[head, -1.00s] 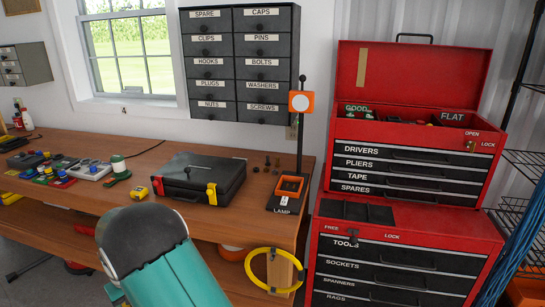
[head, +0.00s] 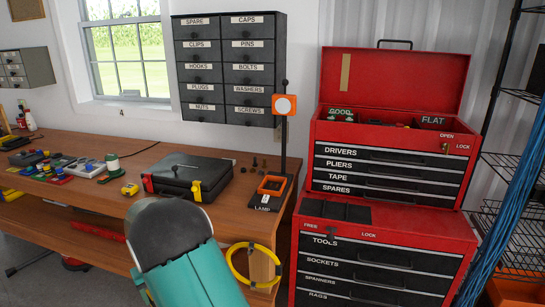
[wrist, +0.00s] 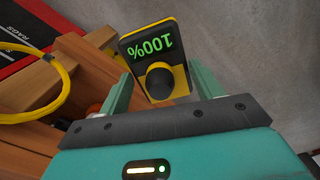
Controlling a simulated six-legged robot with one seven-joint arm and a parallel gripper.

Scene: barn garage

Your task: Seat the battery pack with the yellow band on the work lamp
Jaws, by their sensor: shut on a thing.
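The work lamp stands at the right end of the bench: an orange head with a white disc (head: 284,105) on a thin black pole, above a black base marked LAMP. An orange-framed socket (head: 271,186) is on that base and looks empty. My gripper (wrist: 160,92) is shut on a black block with yellow sides, a green "100%" display and a round black knob; I take it as the battery pack (wrist: 150,48). The display reads upside down in the wrist view. The head view shows my teal arm, but not the gripper or the pack.
A black case (head: 187,176) and a yellow tape measure (head: 130,189) lie on the bench (head: 75,202), left of the lamp. A yellow hose loop (head: 232,268) hangs at the bench's end. A red tool chest (head: 385,240) stands close on the right.

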